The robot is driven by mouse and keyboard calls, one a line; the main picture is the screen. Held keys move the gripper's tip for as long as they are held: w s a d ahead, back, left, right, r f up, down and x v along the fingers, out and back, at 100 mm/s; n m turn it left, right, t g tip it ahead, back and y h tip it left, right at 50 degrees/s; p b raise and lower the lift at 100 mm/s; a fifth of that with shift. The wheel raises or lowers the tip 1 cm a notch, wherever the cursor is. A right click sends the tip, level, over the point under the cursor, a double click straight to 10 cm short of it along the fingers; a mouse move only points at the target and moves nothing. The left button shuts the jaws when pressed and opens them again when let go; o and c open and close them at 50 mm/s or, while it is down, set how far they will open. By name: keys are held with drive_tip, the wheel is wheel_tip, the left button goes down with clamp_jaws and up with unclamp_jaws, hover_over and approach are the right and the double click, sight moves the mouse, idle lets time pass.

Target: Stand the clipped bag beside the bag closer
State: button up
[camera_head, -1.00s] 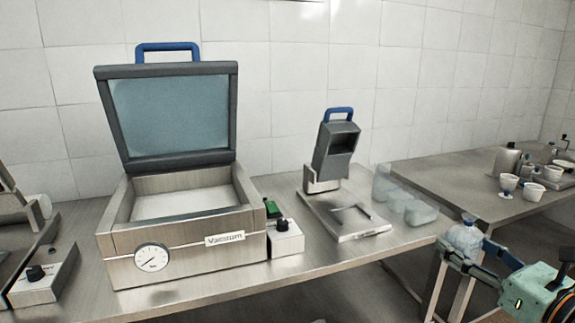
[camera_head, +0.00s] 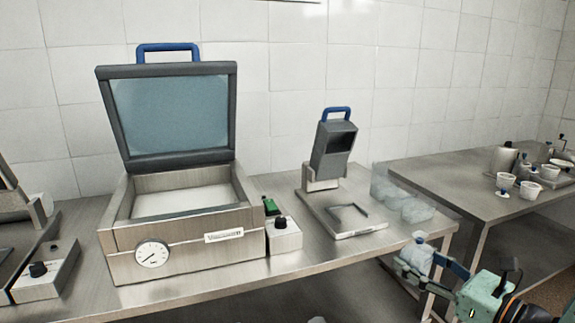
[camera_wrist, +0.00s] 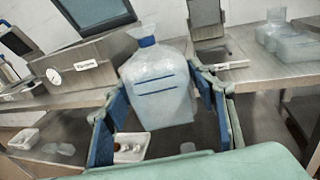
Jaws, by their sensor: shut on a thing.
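The clipped bag (camera_head: 418,255) is translucent and pale, gathered at the neck by a blue clip. It fills the middle of the wrist view (camera_wrist: 160,95), roughly upright with blue lines on its front. My gripper (camera_head: 430,264) is shut on it, with a blue-padded finger on each side. It holds the bag off the table's front right corner. The bag closer (camera_head: 333,150), a grey head with a blue handle on a flat metal base, stands on the steel table, left of and behind the bag. It shows partly behind the bag in the wrist view (camera_wrist: 205,18).
Clear containers (camera_head: 403,200) stand right of the bag closer, near the table's right end. A large open vacuum machine (camera_head: 185,235) and a small control box (camera_head: 284,236) stand to its left. A second table (camera_head: 450,185) holds cups. Bare steel shows (camera_head: 330,255) before the closer.

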drive_tip(key=w+a+f+n+g+y, duration=0.1)
drive_tip(key=a+f+n+g+y, duration=0.35)
drive_tip(key=a+f, duration=0.75)
wheel_tip(320, 180, up, 14)
drive_tip(key=a+p, duration=0.1)
drive_tip(key=p, duration=1.7)
drive_tip(key=shift+w+a, duration=0.2)
drive_tip(key=shift+a, duration=0.2)
